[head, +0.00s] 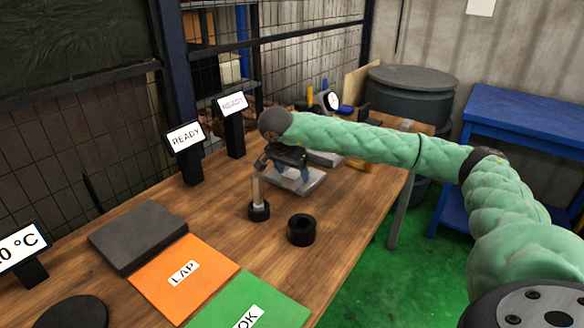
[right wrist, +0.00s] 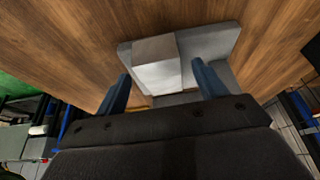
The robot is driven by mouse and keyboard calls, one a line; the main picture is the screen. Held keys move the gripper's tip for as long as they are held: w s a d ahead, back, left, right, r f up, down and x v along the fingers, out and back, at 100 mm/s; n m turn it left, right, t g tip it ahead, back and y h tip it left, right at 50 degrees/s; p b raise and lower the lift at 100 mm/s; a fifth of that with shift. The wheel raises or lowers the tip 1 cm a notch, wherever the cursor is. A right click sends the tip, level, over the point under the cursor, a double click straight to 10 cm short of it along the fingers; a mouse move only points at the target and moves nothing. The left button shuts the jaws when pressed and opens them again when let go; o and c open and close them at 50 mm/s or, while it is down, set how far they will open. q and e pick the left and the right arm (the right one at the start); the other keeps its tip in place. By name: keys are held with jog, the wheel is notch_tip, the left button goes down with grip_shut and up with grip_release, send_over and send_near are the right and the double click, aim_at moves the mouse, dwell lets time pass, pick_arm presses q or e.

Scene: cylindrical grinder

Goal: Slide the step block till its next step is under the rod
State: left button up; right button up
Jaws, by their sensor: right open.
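My right gripper (head: 284,171) reaches in from the right and points down over a light grey metal piece (head: 298,182) on the wooden bench. The right wrist view shows the two blue fingers of this gripper (right wrist: 161,76) apart, on either side of a pale grey block (right wrist: 156,66). The block rests on or against a flat grey plate (right wrist: 205,42); its steps cannot be made out. A gap shows at the right finger; contact at the left is unclear. The measuring rod cannot be made out. A dial gauge (head: 332,100) shows behind my arm. My left gripper is not in view.
An upright pale pin (head: 257,192) stands in a black collar (head: 259,212), near a black ring (head: 301,230). A dark slab (head: 138,236), orange LAP mat (head: 186,280) and green mat (head: 252,309) lie nearer. Two READY displays (head: 185,138) stand along the back.

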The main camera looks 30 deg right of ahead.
jog(key=shift+s+d+f, duration=0.1)
jog(key=shift+d+f, duration=0.15)
jog(key=shift+f, duration=0.75)
jog(key=shift+d+f, duration=0.1)
jog(key=shift+f, duration=0.05)
jog(key=shift+w, duration=0.2)
jog(key=shift+c, duration=0.4)
jog(key=shift+r, duration=0.25)
grip_shut()
